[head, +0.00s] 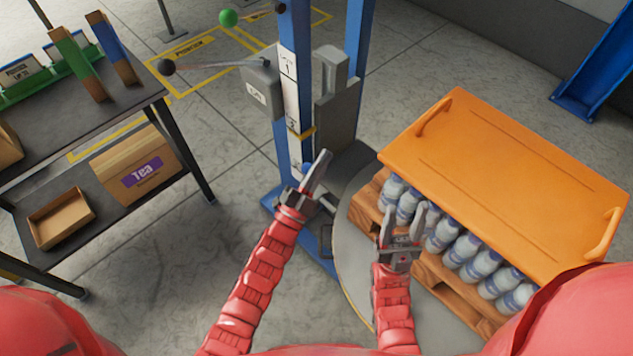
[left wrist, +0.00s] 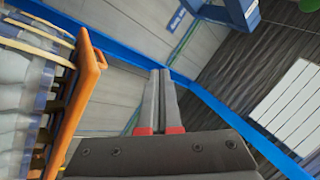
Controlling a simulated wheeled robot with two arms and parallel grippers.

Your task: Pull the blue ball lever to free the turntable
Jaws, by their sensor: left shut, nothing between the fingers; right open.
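A blue ball (head: 306,168), likely the lever's knob, shows in small part behind my left gripper at the foot of the blue post. The lever's rod is hidden. My left gripper (head: 325,156) is shut and empty, right in front of the ball in the head view; I cannot tell if they touch. Its shut fingers also show in the left wrist view (left wrist: 160,75), where the ball is not seen. The grey turntable (head: 349,270) lies right of the post and carries a loaded pallet. My right gripper (head: 404,210) is open, close to the bottles.
An orange cover (head: 510,180) lies over several bottles (head: 443,235) on a wooden pallet (head: 432,272). A blue post (head: 292,100) carries a grey box with a black ball lever (head: 166,67). A shelf table (head: 90,125) stands left. Floor between table and post is clear.

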